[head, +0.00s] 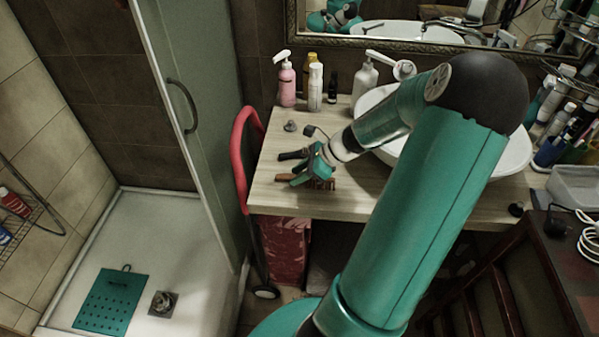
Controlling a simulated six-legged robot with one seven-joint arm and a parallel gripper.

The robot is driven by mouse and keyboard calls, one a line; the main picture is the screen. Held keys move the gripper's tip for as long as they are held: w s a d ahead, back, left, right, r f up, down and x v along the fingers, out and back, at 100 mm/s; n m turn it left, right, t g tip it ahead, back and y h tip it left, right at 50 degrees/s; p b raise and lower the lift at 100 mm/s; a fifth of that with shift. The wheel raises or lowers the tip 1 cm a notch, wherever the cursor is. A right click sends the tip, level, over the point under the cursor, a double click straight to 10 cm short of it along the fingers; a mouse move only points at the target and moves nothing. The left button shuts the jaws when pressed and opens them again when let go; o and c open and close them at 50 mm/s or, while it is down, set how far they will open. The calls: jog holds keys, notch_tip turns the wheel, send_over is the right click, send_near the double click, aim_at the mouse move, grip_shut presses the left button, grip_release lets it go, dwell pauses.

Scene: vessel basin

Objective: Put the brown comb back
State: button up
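My gripper (303,168) is low over the left part of the wooden counter (275,204), at the end of my teal arm. A brown, comb-like piece (322,185) shows at the counter's surface right by the gripper, partly hidden by it. A brown strip to its left, beside the gripper, may be part of the same comb. A dark, long piece (291,155) shows just above the gripper's left side. I cannot tell whether it is a finger or a separate thing. The view is too small to tell whether the fingers are closed on the comb.
A pink pump bottle (287,82), a white bottle (315,88) and a white pump bottle (364,80) stand at the back of the counter. The white basin (515,150) is behind my arm. A red-handled trolley (240,150) stands against the counter's left edge.

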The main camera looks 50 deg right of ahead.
jog(key=shift+o, duration=0.7)
jog(key=shift+s+r, duration=0.1)
jog(key=shift+r, duration=0.15)
jog(key=v, duration=1.2)
jog(key=w+a+r+n+g+h, duration=0.25)
jog(key=a+n, duration=0.35)
jog(key=a, duration=0.3)
jog(key=w+a+r+n+g+h, duration=0.1)
jog(key=w+a+r+n+g, duration=0.15)
jog(key=a+n, duration=0.6)
jog(key=s+a+r+n+t, duration=0.1)
jog(key=s+a+r+n, duration=0.1)
jog(key=a+n, duration=0.2)
jog(key=s+a+r+n+t+h, duration=0.1)
jog(key=s+a+r+n, duration=0.2)
jog(key=a+n, duration=0.2)
jog(key=s+a+r+n+t+h, duration=0.1)
jog(key=a+n, duration=0.3)
jog(key=a, duration=0.4)
jog(key=shift+s+r+n+t, duration=0.3)
jog(key=shift+s+r+n, duration=0.05)
jog(key=shift+s+r, duration=0.55)
